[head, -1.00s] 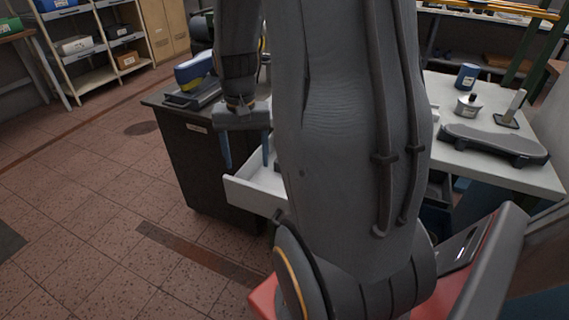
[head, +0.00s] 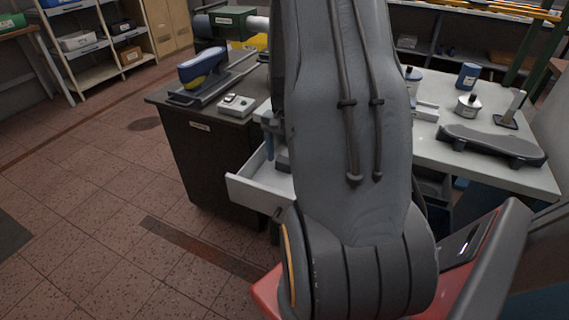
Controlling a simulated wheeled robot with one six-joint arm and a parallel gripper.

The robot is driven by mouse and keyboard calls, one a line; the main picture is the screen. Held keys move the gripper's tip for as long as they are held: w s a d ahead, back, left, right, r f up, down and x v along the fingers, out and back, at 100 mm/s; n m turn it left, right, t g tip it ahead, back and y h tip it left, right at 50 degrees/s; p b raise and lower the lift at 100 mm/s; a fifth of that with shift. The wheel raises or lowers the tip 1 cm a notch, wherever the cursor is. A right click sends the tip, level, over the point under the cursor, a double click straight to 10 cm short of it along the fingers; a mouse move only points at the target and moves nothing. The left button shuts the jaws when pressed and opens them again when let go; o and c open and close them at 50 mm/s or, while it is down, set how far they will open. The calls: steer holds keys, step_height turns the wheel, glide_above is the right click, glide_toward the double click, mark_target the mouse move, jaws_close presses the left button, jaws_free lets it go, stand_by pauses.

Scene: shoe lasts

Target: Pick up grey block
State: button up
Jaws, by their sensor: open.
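My gripper (head: 269,148) is mostly hidden behind my arm in the head view. One blue finger shows, pointing down over the open white drawer (head: 254,192); the other finger is hidden. The gripper is open. A small grey shape (head: 283,160) shows in the drawer beside the finger, partly covered by my arm. It may be the grey block, but I cannot tell for sure, nor whether the finger touches it.
A dark cabinet (head: 205,165) left of the drawer carries a blue and yellow shoe last (head: 203,67) and a small control box (head: 236,105). Floor at left is clear.

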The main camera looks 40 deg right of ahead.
mark_target(285, 160)
steer(key=shift+f, duration=0.75)
steer(key=c, duration=1.1)
steer(key=shift+c, duration=0.2)
step_height(285, 160, up, 10)
steer(key=shift+r+b, duration=0.1)
steer(key=shift+b, duration=0.4)
